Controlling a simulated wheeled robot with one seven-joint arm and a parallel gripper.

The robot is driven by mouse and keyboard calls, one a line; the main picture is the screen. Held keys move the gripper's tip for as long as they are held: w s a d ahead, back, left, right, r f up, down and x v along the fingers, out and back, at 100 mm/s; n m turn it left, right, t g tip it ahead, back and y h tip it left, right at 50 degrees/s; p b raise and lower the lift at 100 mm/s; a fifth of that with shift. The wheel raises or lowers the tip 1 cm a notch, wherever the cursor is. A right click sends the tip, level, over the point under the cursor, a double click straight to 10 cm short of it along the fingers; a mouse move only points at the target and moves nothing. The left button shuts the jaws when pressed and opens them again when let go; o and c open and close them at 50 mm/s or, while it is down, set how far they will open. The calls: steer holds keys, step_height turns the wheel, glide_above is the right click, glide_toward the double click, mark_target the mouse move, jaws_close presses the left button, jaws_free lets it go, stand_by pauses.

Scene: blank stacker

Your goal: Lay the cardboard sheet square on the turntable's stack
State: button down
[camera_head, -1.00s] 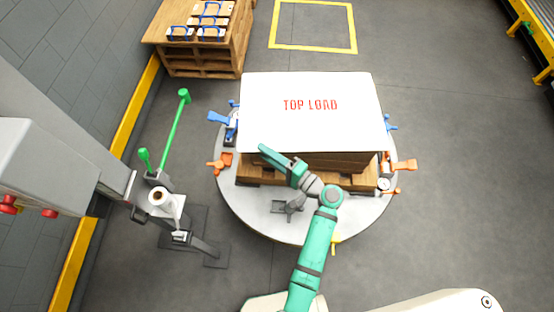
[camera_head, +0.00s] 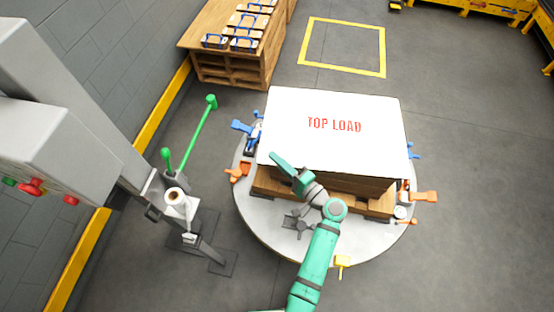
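The cardboard sheet (camera_head: 333,145) is white with red "TOP LOAD" lettering and lies about flat over the stack. Brown stack sides (camera_head: 352,184) show below its near edge, above a wooden pallet (camera_head: 375,205) on the round grey turntable (camera_head: 262,215). The sheet hides the stack's top, so I cannot tell whether it touches it or how squarely it sits. My green gripper (camera_head: 281,163) is at the sheet's near edge, left of its middle, with its tip overlapping the sheet. Its finger gap is not clear, so I cannot tell whether it grips the edge.
Blue and orange clamps (camera_head: 425,197) stand around the turntable's rim. A grey mast with a white roll (camera_head: 174,197) and green-ended arms (camera_head: 200,130) stands at left. A pallet of blue-strapped packs (camera_head: 238,45) is behind. A yellow floor square (camera_head: 342,72) is empty.

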steer(key=shift+d, duration=0.1)
steer(key=shift+w+d, duration=0.35)
steer(key=shift+d, duration=0.55)
steer(key=c, duration=1.8)
jaws_free()
steer(key=shift+c, duration=0.2)
steer(key=shift+d, duration=0.15)
steer(key=v, duration=1)
steer(key=shift+s, duration=0.35)
steer(key=shift+d, duration=0.1)
